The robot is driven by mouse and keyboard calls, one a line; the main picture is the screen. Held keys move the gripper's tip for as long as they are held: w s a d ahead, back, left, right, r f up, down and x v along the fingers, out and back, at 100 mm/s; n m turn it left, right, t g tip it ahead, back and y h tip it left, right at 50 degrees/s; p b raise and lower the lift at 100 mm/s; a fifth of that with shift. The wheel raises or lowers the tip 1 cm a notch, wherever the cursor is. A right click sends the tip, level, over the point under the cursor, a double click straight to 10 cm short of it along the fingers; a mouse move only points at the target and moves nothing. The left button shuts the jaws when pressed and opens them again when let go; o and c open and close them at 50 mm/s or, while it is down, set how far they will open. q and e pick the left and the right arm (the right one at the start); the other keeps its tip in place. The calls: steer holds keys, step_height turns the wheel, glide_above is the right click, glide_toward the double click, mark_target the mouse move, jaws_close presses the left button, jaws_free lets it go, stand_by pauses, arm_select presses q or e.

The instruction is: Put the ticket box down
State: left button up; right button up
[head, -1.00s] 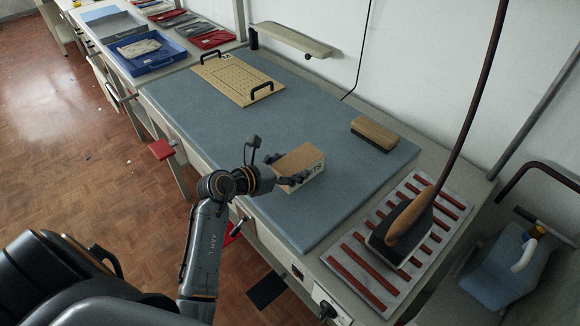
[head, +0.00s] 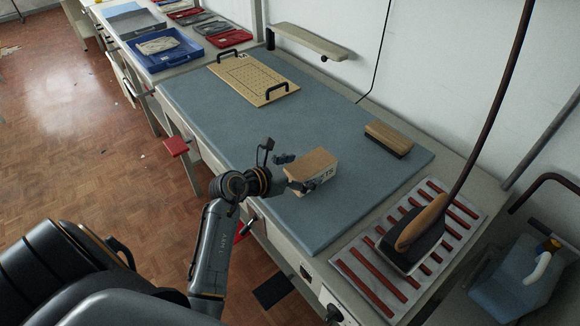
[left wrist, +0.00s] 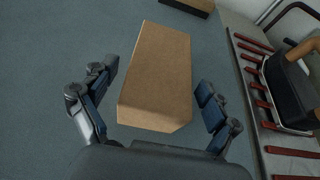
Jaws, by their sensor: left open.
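The ticket box (head: 314,168) is a brown cardboard box with dark lettering on one side. It sits on the blue-grey padded table top near its front edge. My left gripper (head: 293,173) is at the near end of the box and is open. In the left wrist view the box (left wrist: 158,75) lies between and ahead of the two spread fingers (left wrist: 155,108), with blue mat showing on both sides of it. My right gripper is not in view.
An iron (head: 412,240) stands on a red-slatted rest (head: 350,268) at the right. A wooden-backed brush (head: 388,139) lies behind the box. A perforated board with black handles (head: 252,82) lies farther left. The mat (head: 220,110) between is clear.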

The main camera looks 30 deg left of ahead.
arm_select(q)
steer(key=b+v, duration=0.1)
steer(key=v, duration=0.9)
steer(key=shift+s+a+b, duration=0.2)
steer(key=shift+s+b, duration=0.1)
steer(key=shift+s, duration=0.1)
steer(key=shift+s+a+r, duration=0.1)
steer(key=shift+s+r, duration=0.25)
steer(key=shift+s, duration=0.1)
